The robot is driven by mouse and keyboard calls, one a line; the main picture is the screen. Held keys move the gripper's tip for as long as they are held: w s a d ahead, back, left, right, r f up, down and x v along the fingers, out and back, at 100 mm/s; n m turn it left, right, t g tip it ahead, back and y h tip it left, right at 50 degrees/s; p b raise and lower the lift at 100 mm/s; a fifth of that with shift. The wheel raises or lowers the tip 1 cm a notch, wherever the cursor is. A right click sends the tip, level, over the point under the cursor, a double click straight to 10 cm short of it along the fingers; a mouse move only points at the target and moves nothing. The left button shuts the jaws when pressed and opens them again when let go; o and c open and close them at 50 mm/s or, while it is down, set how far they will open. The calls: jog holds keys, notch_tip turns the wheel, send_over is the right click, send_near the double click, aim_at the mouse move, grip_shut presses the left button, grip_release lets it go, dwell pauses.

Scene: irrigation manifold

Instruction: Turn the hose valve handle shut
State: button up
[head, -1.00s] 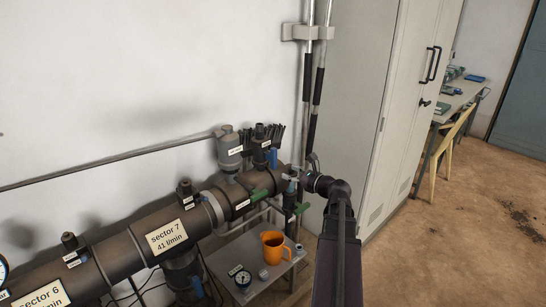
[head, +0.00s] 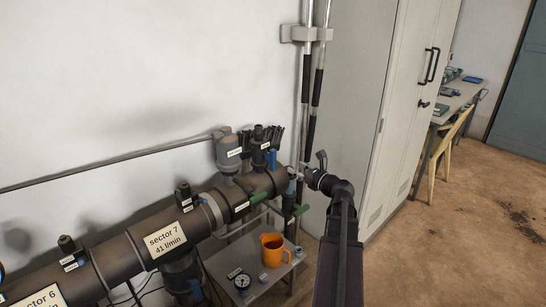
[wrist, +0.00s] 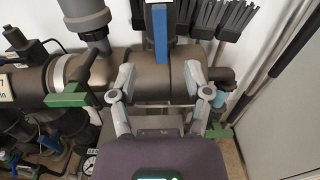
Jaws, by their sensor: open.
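The brown manifold pipe carries several valve handles; I cannot read which label names the hose valve. A blue lever (head: 272,158) stands upright near the pipe's right end; it also shows in the wrist view (wrist: 160,34), pointing toward the camera's top centre. A green handle (head: 257,196) sits left of it, also in the wrist view (wrist: 68,98). Another green handle (head: 300,210) is lower right, partly hidden in the wrist view (wrist: 219,131). My gripper (wrist: 159,80) is open and empty, its fingers spread over the pipe below the blue lever, touching no handle that I can see.
A small grey table (head: 246,292) below holds an orange jug (head: 273,250) and a gauge (head: 242,281). Black brushes hang behind the pipe end. Vertical poles (head: 311,110) and a tall grey cabinet (head: 365,110) stand close on the right.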

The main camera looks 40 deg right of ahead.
aim_at(275, 156)
jog(key=w, duration=0.8)
jog(key=w+a, duration=0.1)
jog(key=w, duration=0.3)
jog(key=shift+w, duration=0.1)
